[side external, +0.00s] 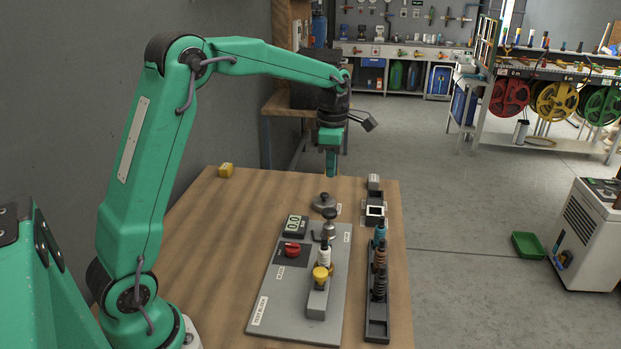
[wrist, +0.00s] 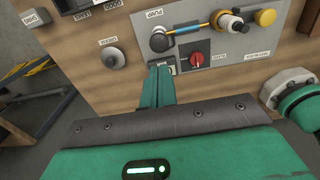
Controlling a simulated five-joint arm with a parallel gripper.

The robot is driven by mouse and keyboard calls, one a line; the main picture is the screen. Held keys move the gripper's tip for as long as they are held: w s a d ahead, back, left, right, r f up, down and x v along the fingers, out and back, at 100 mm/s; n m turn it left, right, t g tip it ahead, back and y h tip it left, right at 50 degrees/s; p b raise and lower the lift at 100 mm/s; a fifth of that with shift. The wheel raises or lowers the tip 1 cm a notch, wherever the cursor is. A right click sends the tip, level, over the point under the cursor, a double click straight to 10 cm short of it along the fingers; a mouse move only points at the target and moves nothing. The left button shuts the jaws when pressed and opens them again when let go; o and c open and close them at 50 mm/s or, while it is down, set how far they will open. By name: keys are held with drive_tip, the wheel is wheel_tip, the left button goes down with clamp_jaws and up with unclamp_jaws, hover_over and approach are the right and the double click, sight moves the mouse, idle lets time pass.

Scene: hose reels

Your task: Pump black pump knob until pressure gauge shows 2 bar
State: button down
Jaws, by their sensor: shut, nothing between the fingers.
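The black pump knob (side external: 329,213) tops a silver pump on the grey test panel (side external: 262,322). It also shows in the wrist view (wrist: 160,42), by the PUMP label. The pressure gauge (side external: 295,226) is a small digital display left of the pump and reads 0.0 in the side view. In the wrist view my fingers mostly cover it. My gripper (side external: 331,174) is shut and empty, pointing down above the table, higher than the knob and beyond it from the side camera. Its closed fingers (wrist: 160,72) show in the wrist view, apart from the knob.
A red knob (side external: 292,249) and a yellow knob (side external: 321,273) are on the panel. A grey round piece (side external: 323,202) stands just beyond it. A black rack (side external: 377,325) with several fittings is to the right. The table's left side is mostly clear, with a yellow block (side external: 226,170) at the back.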

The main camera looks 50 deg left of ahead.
sight(329, 211)
wheel_tip(329, 211, down, 10)
drive_tip(key=shift+f, duration=0.1)
idle(0.4)
drive_tip(key=shift+f, duration=1.45)
wheel_tip(329, 211, up, 14)
drive_tip(key=shift+r, duration=0.2)
idle(3.4)
